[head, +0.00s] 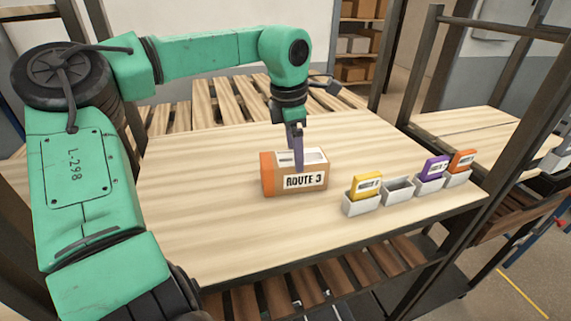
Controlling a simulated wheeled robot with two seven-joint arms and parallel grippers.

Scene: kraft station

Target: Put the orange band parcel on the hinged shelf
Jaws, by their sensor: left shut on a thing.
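The orange band parcel (312,184) is a brown box with an orange left end and a "ROUTE 3" label on its front. It is upright near the middle of the wooden tabletop. My left gripper (298,163) reaches down onto it from above and is shut on it. I cannot pick out the hinged shelf for certain. My right gripper is not in view.
Dark posts (410,65) rise behind. The left tabletop is clear.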

